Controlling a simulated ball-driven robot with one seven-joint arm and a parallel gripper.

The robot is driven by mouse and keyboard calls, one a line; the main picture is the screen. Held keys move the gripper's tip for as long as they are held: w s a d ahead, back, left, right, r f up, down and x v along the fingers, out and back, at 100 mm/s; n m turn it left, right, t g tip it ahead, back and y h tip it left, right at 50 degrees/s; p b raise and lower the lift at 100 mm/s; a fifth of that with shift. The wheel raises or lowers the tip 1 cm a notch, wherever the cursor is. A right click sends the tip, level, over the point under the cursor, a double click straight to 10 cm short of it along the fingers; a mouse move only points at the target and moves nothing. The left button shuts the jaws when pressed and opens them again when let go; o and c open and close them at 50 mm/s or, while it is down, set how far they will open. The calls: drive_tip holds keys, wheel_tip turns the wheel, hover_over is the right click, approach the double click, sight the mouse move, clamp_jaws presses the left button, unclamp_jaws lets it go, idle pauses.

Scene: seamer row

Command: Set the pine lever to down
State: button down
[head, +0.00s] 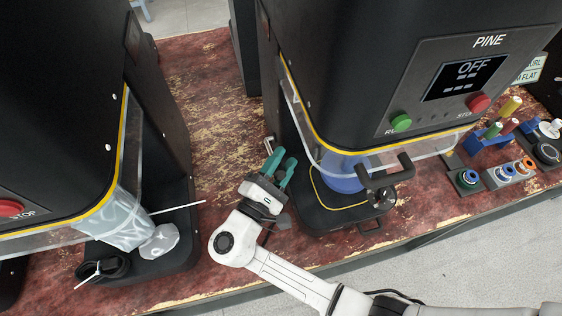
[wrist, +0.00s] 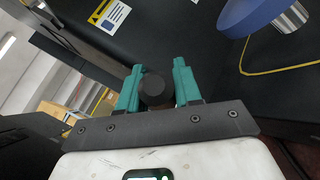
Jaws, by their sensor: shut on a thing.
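The PINE machine (head: 440,75) is a tall black seamer at the right in the head view, and its screen (head: 465,78) reads OFF. My gripper (head: 282,168), with teal fingers, is at the left side of this machine's base. In the wrist view my gripper (wrist: 157,84) is shut on a dark round knob (wrist: 153,90), seemingly the pine lever's end. A small metal part (head: 269,144) shows just behind the fingers in the head view. The fingers mostly hide the lever there, so I cannot tell its angle.
A blue container (head: 345,175) sits inside the PINE machine behind a clear guard with a black handle (head: 387,178). Another black machine (head: 60,90) stands at the left, with a white stick (head: 178,207) jutting out. Coloured parts (head: 468,178) lie at the right on the worn red bench (head: 215,85).

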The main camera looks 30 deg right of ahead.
drive_tip(key=c, duration=0.8)
unclamp_jaws()
drive_tip(key=shift+c, duration=0.2)
drive_tip(key=shift+a, duration=0.1)
drive_tip(key=b+v, duration=0.2)
drive_tip(key=v, duration=0.8)
drive_tip(key=shift+s+a+f+b, duration=0.15)
drive_tip(key=shift+s+a+b, duration=0.1)
drive_tip(key=shift+b, duration=0.1)
